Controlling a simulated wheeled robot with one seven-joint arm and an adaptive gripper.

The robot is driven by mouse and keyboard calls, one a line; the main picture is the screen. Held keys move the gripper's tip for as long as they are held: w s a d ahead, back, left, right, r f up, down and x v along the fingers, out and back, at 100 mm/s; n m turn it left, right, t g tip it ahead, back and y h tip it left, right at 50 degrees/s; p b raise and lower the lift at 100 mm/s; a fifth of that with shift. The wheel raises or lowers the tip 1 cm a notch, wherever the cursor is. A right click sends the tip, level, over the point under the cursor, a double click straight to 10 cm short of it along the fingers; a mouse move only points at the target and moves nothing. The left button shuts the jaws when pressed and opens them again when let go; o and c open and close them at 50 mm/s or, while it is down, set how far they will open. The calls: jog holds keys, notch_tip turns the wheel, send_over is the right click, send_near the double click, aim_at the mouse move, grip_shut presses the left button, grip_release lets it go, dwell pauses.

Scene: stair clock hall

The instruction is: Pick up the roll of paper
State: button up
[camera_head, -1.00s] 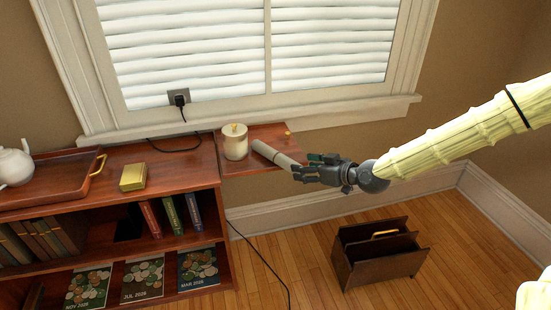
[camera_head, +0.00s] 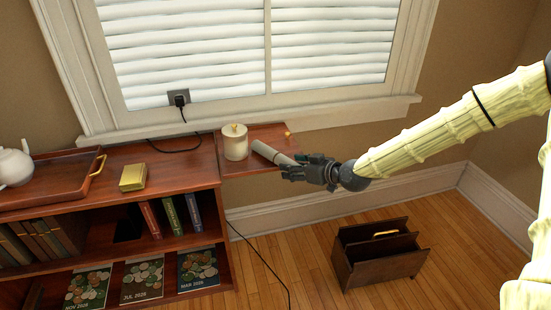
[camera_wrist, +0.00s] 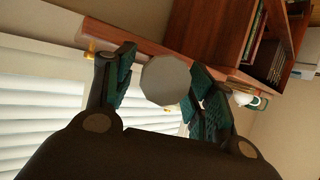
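The roll of paper (camera_head: 268,152) is a pale grey tube lying on the small side shelf (camera_head: 232,168) beside the lidded jar. My gripper (camera_head: 291,167) is at the roll's near right end, and its fingers overlap that end in the head view. In the wrist view the round end of the roll (camera_wrist: 166,80) sits between the two open fingers of my gripper (camera_wrist: 160,88). A narrow gap shows beside the left finger; the right finger is very close, and I cannot tell if it touches.
A cream lidded jar (camera_head: 235,143) stands just left of the roll. A gold knob (camera_head: 287,134) is at the shelf's back right. A yellow box (camera_head: 133,177) and a tray (camera_head: 60,180) with a teapot (camera_head: 14,166) are further left. A wooden magazine rack (camera_head: 381,252) stands on the floor.

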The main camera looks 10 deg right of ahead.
jog(key=c, duration=0.9)
jog(key=shift+o, duration=0.2)
